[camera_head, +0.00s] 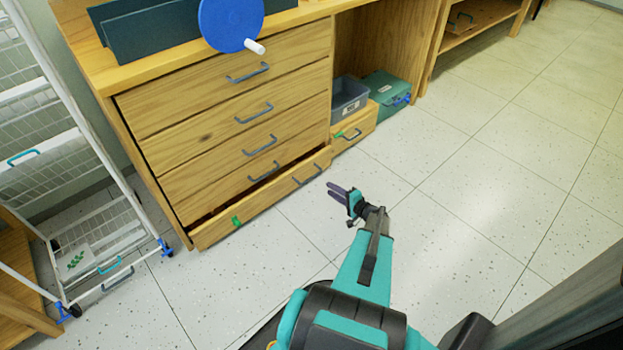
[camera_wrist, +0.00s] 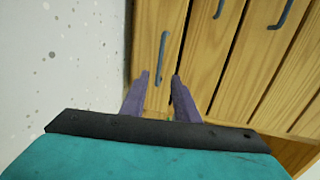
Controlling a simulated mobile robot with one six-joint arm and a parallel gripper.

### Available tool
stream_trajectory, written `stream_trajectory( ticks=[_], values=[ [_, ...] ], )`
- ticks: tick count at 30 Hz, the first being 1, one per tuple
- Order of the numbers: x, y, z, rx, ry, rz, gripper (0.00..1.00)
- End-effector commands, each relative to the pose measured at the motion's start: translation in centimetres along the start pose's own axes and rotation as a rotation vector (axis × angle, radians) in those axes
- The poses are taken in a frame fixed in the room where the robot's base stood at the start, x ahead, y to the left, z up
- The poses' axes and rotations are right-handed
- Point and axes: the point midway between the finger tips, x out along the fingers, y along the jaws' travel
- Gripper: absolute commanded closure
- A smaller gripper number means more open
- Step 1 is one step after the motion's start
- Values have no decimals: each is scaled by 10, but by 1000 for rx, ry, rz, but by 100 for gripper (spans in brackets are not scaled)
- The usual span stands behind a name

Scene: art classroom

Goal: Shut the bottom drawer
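The bottom drawer (camera_head: 262,196) of the wooden cabinet (camera_head: 130,105) is pulled out a little. In the wrist view, my gripper (camera_wrist: 161,78) is open and empty, and the bottom drawer's handle (camera_wrist: 161,55) shows just beyond the fingertips.
The drawers above look shut. A wooden box (camera_head: 354,127) with a grey bin (camera_head: 349,98) and a teal case (camera_head: 388,92) stand right of the cabinet. A white wire rack (camera_head: 75,150) on wheels stands at left. The speckled tile floor (camera_head: 450,190) is clear at right.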

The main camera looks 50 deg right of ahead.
Motion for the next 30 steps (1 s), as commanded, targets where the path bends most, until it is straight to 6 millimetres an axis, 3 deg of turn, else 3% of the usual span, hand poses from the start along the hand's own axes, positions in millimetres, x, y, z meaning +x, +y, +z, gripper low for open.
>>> stream_trajectory(
  ticks=[8, 14, 30],
  values=[
    [4, 1, 0, -1, 1, 0, 72],
    [20, 2, -1, -2, 1, 0, 72],
    [96, 3, -2, -2, 2, 0, 72]
  ],
)
